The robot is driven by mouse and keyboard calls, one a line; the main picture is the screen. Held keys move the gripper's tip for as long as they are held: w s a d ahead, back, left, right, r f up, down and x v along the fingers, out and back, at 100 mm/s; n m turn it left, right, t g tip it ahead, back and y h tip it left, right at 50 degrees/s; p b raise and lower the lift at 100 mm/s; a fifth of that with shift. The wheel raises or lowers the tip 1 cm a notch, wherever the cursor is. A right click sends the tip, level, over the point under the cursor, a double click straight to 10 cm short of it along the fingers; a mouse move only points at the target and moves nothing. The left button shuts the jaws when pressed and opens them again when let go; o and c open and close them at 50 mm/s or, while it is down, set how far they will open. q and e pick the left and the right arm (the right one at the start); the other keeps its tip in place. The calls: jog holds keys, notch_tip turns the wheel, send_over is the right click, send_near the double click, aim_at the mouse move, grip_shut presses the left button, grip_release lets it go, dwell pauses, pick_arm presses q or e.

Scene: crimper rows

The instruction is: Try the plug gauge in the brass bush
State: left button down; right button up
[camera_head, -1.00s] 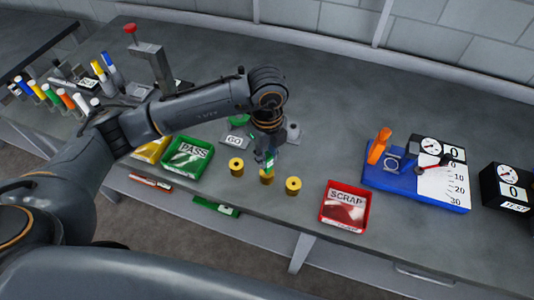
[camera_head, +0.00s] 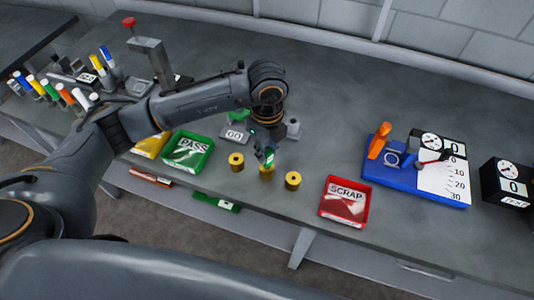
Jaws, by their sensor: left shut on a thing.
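My left gripper (camera_head: 267,150) hangs over the middle brass bush (camera_head: 266,173). Two more brass bushes stand apart on either side, one on the left (camera_head: 236,162) and one on the right (camera_head: 293,180). Their dark bores face up. My right gripper is not in view.
A grey GO block (camera_head: 235,134) stands behind the bushes. A green PASS tray (camera_head: 169,158) is left, a red SCRAP tray (camera_head: 327,213) right. A blue board (camera_head: 400,185) with a dial lies further right.

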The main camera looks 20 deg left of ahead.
pick_arm(q)
jog(key=shift+r+p, duration=2.2)
jog(key=shift+r, duration=1.45)
